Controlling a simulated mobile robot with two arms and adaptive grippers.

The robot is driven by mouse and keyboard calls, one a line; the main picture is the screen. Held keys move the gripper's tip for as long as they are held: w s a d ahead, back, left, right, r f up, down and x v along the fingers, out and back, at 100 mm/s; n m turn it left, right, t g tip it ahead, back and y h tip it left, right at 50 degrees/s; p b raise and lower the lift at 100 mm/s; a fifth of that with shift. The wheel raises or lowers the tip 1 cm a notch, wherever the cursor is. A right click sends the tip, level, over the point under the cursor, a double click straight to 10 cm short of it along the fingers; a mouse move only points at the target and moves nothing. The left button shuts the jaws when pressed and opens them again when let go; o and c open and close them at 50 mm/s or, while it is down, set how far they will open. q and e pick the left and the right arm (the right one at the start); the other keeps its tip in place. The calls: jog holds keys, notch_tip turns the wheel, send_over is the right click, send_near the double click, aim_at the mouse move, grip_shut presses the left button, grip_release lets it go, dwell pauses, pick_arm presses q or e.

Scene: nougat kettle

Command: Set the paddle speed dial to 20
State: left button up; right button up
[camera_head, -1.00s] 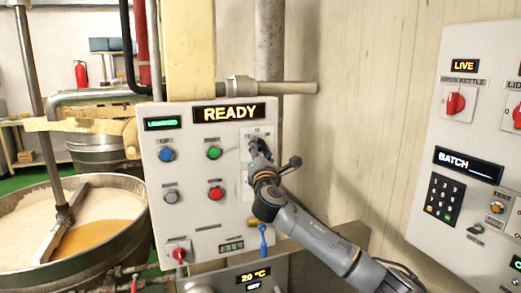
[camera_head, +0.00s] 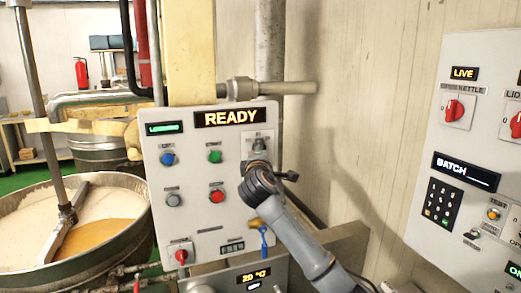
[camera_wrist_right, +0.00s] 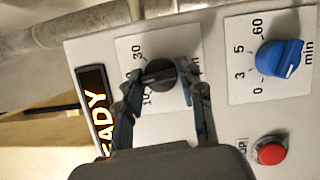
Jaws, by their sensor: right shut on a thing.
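The black dial (camera_wrist_right: 158,73) sits on a white plate in the right wrist view, with the numbers 30 and 10 along its left side. Other markings on its right are partly hidden by a finger. My right gripper (camera_wrist_right: 163,78) has one finger on each side of the dial and is shut on it. I cannot clearly read which mark its pointer faces. In the head view my right gripper (camera_head: 258,152) is at the upper right of the white control panel (camera_head: 190,232) and hides the dial there. My left gripper is not in view.
A blue dial (camera_wrist_right: 280,57) marked 0, 3, 5, 60 and min is beside the black one, with a red button (camera_wrist_right: 271,152) below it. A READY display (camera_head: 230,117) tops the panel. A kettle (camera_head: 75,265) stands at left; another panel (camera_head: 425,225) is at right.

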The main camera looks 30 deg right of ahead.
jog(key=shift+m, duration=0.6)
jog(key=o, duration=1.2)
jog(key=shift+c, duration=0.2)
jog(key=shift+s, duration=0.1)
jog(key=v, duration=1.1)
jog(key=shift+s+a+r, duration=0.15)
jog(key=shift+s+a, duration=0.1)
jog(key=shift+s, duration=0.05)
